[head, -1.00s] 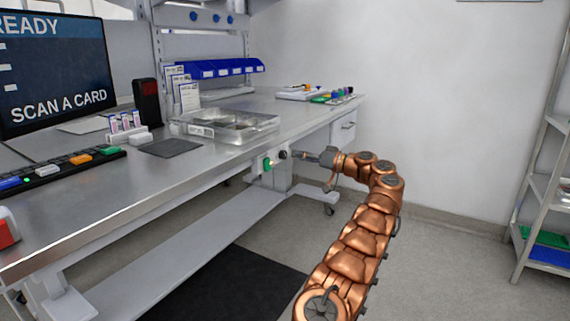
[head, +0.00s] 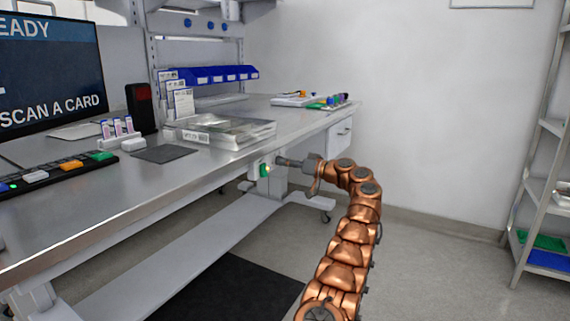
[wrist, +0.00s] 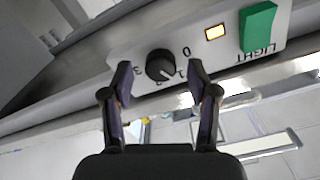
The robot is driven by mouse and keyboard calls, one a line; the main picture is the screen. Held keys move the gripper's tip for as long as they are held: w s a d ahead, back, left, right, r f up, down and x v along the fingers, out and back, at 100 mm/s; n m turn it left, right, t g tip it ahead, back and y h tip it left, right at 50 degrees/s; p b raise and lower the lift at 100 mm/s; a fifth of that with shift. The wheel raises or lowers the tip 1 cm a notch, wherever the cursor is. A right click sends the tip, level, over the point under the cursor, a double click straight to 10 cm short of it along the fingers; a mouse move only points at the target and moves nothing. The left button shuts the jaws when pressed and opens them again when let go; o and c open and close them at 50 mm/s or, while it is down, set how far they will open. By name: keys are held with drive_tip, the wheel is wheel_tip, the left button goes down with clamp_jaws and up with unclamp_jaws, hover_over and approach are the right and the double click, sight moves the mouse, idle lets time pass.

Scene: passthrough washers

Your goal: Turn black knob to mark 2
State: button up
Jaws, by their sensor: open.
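The black knob (wrist: 160,65) sits on a pale panel (wrist: 118,52) under the bench edge. The knob's pale pointer line aims to the lower right in the picture, near mark 1. My gripper (wrist: 160,80) is open, one finger on each side of the knob, with visible gaps between fingers and knob. In the head view my gripper (head: 283,162) reaches the panel and hides the knob.
A green LIGHT switch (wrist: 258,27) and a lit yellow lamp (wrist: 215,32) sit beside the knob on the panel. The steel workbench (head: 110,200) extends above and to the left. Open floor (head: 430,270) lies to the right, before a shelf rack (head: 540,190).

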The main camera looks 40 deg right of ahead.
drive_tip(key=shift+w+a, duration=0.15)
drive_tip(key=shift+w, duration=0.15)
clamp_jaws()
idle(0.5)
drive_tip(key=shift+r+m, duration=0.1)
drive_tip(key=shift+m, duration=0.2)
drive_tip(key=shift+m+p, duration=5.2)
drive_tip(key=shift+m, duration=0.3)
